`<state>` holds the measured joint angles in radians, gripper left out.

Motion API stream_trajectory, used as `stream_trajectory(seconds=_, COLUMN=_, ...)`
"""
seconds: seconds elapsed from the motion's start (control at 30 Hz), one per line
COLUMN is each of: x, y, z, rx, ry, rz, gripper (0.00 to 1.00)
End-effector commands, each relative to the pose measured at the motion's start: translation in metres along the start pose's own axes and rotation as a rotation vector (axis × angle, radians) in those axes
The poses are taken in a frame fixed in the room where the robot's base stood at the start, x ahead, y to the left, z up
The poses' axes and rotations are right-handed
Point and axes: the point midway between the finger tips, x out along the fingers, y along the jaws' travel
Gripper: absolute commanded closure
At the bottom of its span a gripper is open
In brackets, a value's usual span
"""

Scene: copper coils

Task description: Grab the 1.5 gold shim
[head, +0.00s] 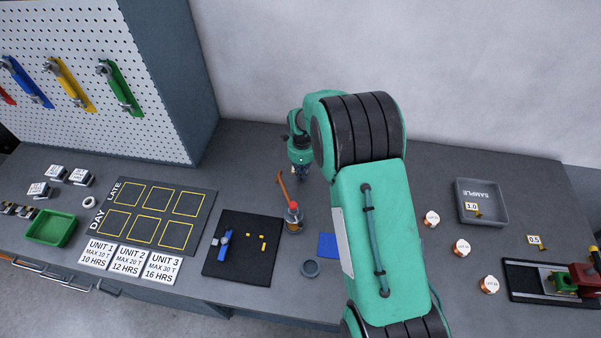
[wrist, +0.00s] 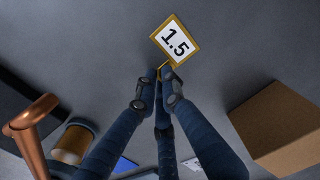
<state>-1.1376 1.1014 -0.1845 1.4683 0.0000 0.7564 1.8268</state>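The 1.5 gold shim (wrist: 161,70) shows in the wrist view as a thin gold piece with a white, gold-edged 1.5 tag (wrist: 175,43). My gripper (wrist: 160,72) has its dark blue fingers drawn together at the tips, with the shim's narrow end between them. The fingertips hide part of it. I cannot tell whether it touches the table. In the head view my gripper (head: 300,172) points down near the back of the table, and the 1.5 shim cannot be made out there.
A copper-coloured bent piece (wrist: 32,122) and a jar (wrist: 74,143) are left of the fingers; a brown box (wrist: 282,126) is on the right. Other shims tagged 1.0 (head: 471,207) and 0.5 (head: 534,240) lie to the right, the former in a grey SAMPLE tray (head: 494,218).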

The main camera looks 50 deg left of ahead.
Motion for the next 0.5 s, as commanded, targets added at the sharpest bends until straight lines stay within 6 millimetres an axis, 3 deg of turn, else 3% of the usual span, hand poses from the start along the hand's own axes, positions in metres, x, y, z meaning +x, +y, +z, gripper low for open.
stream_trajectory(seconds=0.5, x=-0.0031, y=-0.0004, z=0.0001, rx=0.0, ry=0.0, rz=-0.001, gripper=1.0)
